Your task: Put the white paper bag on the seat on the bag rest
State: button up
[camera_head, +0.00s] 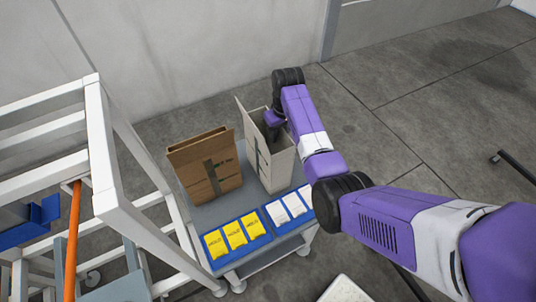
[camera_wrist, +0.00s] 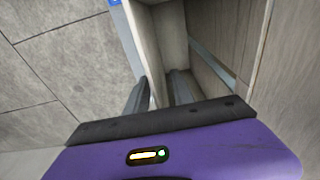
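A tall, pale, open-topped paper bag (camera_head: 281,167) stands upright on the grey cart top (camera_head: 205,212), at its right side. My gripper (camera_head: 273,118) points down at the bag's open top. In the wrist view, my gripper (camera_wrist: 159,95) has one dark finger outside a bag wall and the other inside. The fingers stand apart with the pale wall (camera_wrist: 142,30) between them, and a gap shows beside it. The bag's inside bottom is mostly hidden. I cannot tell for sure which surface is the bag rest.
A brown paper bag (camera_head: 208,170) stands left of the pale one. In front are blue trays with yellow packets (camera_head: 234,234) and white packets (camera_head: 293,204). A white frame (camera_head: 125,190) with an orange bar (camera_head: 73,240) rises at left. Open floor (camera_head: 440,110) lies right.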

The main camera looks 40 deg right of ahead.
jog(key=shift+f, duration=0.2)
grip_shut()
dwell(1.3)
